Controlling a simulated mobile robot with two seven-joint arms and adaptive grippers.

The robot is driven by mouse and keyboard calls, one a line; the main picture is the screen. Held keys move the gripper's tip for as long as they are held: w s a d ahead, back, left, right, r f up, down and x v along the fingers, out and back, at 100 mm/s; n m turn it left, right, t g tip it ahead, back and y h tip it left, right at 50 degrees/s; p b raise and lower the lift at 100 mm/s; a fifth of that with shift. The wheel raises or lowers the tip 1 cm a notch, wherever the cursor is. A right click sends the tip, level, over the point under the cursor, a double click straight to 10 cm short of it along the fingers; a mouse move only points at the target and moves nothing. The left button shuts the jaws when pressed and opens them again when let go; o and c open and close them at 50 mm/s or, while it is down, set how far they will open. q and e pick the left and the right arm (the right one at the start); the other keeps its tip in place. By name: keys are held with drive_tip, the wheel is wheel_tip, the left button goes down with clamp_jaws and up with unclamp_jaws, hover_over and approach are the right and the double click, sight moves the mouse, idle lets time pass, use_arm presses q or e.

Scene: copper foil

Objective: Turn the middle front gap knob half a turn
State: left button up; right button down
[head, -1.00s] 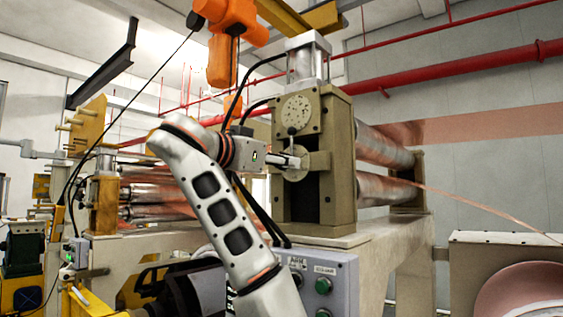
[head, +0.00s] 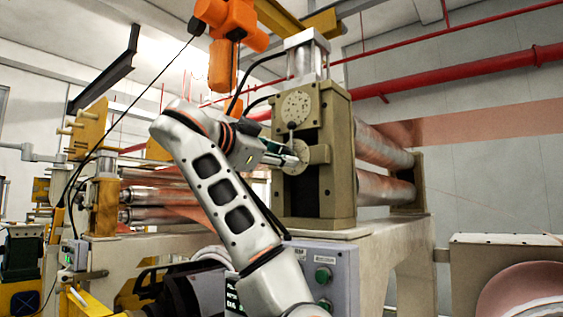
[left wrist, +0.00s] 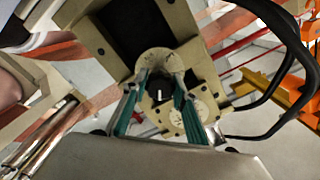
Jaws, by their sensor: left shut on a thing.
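The gap knob (left wrist: 158,96) is a small dark knob with a white mark, seen in the left wrist view in front of a round cream dial (left wrist: 157,60). My left gripper (left wrist: 161,84) has its teal-sided fingers on either side of the knob and is shut on it. In the head view, my left gripper (head: 293,161) is at the lower dial (head: 308,150) on the front of the beige roll stand (head: 340,170). It hides the knob there. My right gripper is in neither view.
A second round dial (head: 296,107) sits above on the stand. Steel rolls (head: 385,185) extend behind it. A grey control box (head: 335,275) with green buttons is below. Black hoses (left wrist: 270,125) hang near the gripper. An orange hoist (head: 225,45) hangs overhead.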

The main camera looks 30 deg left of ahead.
use_arm(q)
drive_tip(key=m+b, duration=0.1)
drive_tip(key=m, duration=0.2)
drive_tip(key=shift+f+m, duration=0.1)
drive_tip(key=shift+m, duration=0.3)
drive_tip(key=m+b, duration=0.1)
drive_tip(key=m, duration=0.1)
drive_tip(key=shift+m, duration=0.3)
drive_tip(key=m+b, duration=0.1)
drive_tip(key=m, duration=0.3)
drive_tip(key=shift+m, duration=0.3)
drive_tip(key=m+b, duration=0.1)
drive_tip(key=m, duration=0.7)
drive_tip(key=shift+b, duration=0.3)
drive_tip(key=m, duration=0.7)
drive_tip(key=shift+m, duration=1.6)
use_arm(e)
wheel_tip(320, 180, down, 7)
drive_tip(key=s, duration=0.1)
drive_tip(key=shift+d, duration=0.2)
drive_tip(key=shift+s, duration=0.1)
